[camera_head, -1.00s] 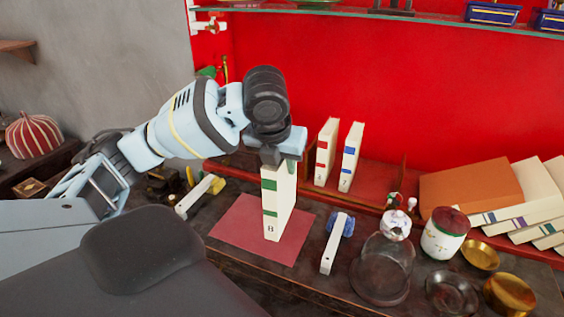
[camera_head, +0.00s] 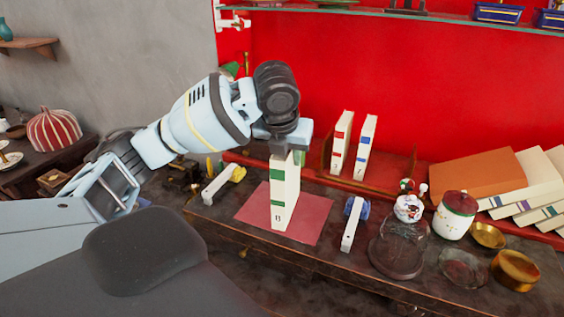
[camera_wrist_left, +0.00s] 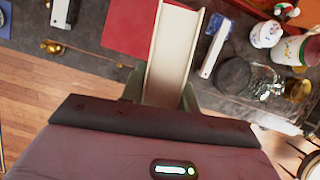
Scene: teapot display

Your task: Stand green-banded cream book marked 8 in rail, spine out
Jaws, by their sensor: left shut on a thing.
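The cream book with green bands (camera_head: 285,196) is upright in my left gripper (camera_head: 284,148), which is shut on its top end. Its banded spine faces me, with a small dark mark near the bottom that I cannot read clearly. The book is over the red mat (camera_head: 310,208); I cannot tell whether it touches it. In the left wrist view the book (camera_wrist_left: 172,50) extends away between the fingers (camera_wrist_left: 160,93). The rail (camera_head: 390,183) is at the back, against the red wall, holding two cream books, one red-banded (camera_head: 341,142) and one blue-banded (camera_head: 365,146). My right gripper is out of view.
White-handled tools lie left (camera_head: 217,187) and right (camera_head: 352,225) of the mat. A glass dome (camera_head: 398,255), a lidded jar (camera_head: 454,215) and brass bowls (camera_head: 515,270) crowd the right. Books lean and lie (camera_head: 530,200) at the far right. The rail has free room right of the blue-banded book.

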